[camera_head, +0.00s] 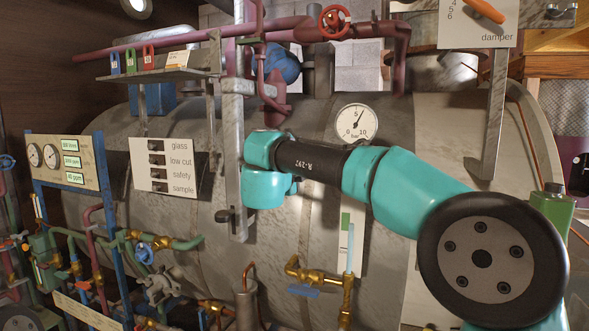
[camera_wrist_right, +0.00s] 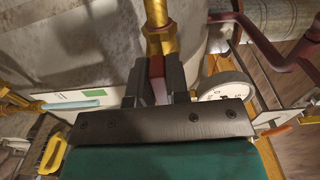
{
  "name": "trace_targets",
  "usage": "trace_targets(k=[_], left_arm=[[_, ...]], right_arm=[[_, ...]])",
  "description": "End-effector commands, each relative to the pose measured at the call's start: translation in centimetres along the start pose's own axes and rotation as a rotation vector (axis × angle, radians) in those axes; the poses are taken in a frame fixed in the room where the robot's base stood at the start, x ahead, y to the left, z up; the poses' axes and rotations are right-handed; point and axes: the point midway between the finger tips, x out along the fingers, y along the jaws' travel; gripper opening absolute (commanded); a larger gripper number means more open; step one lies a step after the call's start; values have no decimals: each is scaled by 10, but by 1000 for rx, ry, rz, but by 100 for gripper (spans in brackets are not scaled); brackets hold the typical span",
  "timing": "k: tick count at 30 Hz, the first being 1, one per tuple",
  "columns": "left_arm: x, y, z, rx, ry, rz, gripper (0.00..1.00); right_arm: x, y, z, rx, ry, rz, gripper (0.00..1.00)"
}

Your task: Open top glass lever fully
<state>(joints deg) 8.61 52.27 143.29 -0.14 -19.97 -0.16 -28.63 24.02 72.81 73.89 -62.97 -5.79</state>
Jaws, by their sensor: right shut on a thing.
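My right gripper (camera_wrist_right: 154,87) is shut on a dark red lever (camera_wrist_right: 156,72) in the right wrist view, with one black finger on each side. The lever meets a brass valve body (camera_wrist_right: 161,38) just past the fingertips. In the head view my right arm reaches in from the right and hides this gripper and the lever. The sight glass shows below my arm as a light blue tube (camera_head: 351,248), with a brass lower fitting (camera_head: 318,275) and a blue lower lever (camera_head: 304,291). The tube also shows at the left of the wrist view (camera_wrist_right: 84,104). My left gripper is not in view.
A pressure gauge (camera_head: 356,123) sits just above my right arm. The label board (camera_head: 165,165) reads glass, low cut, safety and sample. A vertical metal bar (camera_head: 235,205) stands left of my wrist. Red pipes with a handwheel (camera_head: 333,21) run overhead.

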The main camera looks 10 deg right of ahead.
Motion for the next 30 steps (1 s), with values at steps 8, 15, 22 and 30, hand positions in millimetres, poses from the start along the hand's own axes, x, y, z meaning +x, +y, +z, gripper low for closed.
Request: trace_targets(k=[8,15,22,30], left_arm=[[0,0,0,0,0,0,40],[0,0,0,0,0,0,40],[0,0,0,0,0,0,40],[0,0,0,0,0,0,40]], right_arm=[[0,2,1,-4,0,3,0],[0,2,0,-2,0,2,38],[0,1,0,-1,0,2,40],[-14,0,1,0,-3,1,40]])
